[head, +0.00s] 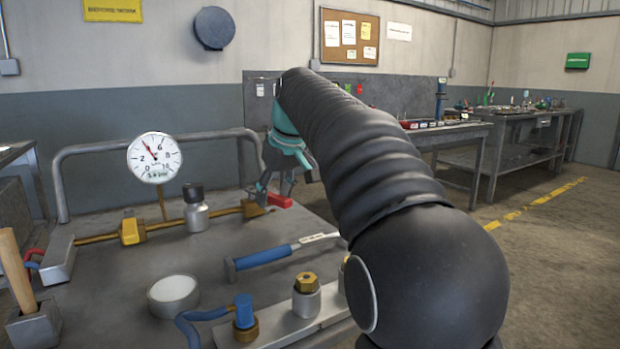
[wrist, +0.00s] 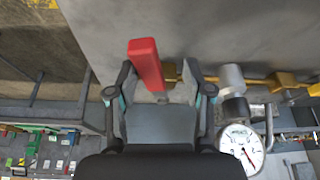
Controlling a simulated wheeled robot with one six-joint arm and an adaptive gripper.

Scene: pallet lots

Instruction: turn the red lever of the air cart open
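The red lever (head: 279,200) sits at the right end of the brass pipe (head: 228,213) on the air cart (head: 95,225). In the wrist view the red lever (wrist: 146,65) stands out between the fingers of my gripper (wrist: 158,78). The fingers are apart; the left one is close to the lever, and a gap shows on the right. Whether the left finger touches it, I cannot tell. In the head view my gripper (head: 288,183) is just above and beside the lever, and my arm hides part of the cart.
A round gauge (head: 154,158) and a yellow valve (head: 132,231) stand along the pipe. A blue-handled tool (head: 263,257), a white-topped cylinder (head: 174,293) and a blue hose fitting (head: 244,312) are nearer. A grey rail (head: 100,148) runs behind. Open floor lies right.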

